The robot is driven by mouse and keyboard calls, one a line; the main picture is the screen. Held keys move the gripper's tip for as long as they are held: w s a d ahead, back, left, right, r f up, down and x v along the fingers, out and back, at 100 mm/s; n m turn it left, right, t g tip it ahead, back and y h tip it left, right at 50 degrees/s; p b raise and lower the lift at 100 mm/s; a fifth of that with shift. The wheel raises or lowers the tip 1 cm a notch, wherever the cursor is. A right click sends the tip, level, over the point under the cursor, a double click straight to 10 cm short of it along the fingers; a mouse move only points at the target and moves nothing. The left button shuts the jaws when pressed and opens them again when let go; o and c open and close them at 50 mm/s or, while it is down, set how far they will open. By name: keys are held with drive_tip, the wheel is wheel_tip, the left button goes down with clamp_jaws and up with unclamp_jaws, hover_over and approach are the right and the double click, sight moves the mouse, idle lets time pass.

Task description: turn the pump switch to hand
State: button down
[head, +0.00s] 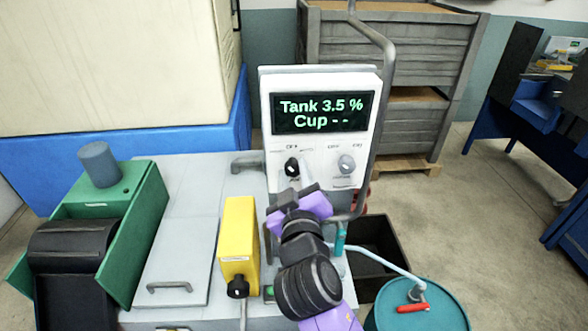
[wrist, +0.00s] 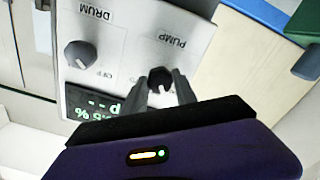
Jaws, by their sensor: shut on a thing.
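The pump switch (head: 292,167) is a black knob on the lower left of the white control panel (head: 270,110). It also shows in the wrist view (wrist: 160,77), upside down beside the PUMP label. My gripper (head: 295,182) reaches up to it from below in the head view. In the wrist view its two grey fingers (wrist: 162,92) are at either side of the knob, shut on it. The fingers hide part of the knob and the small position labels around it. I cannot tell which position the knob points to.
The grey drum switch (head: 346,164) sits right of the pump switch. The display (head: 322,112) reads "Tank 3.5 %" and "Cup - -". A bent grey pipe (head: 385,80) runs along the panel's right side. A yellow box (head: 238,235) stands left of my arm.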

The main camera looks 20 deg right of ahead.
drive_tip(key=shift+n+p, duration=0.95)
drive_tip(key=shift+n, duration=1.25)
drive_tip(key=c, duration=1)
unclamp_jaws()
drive_tip(key=shift+o, duration=0.2)
drive_tip(key=b+v, duration=0.2)
drive_tip(key=v, duration=0.6)
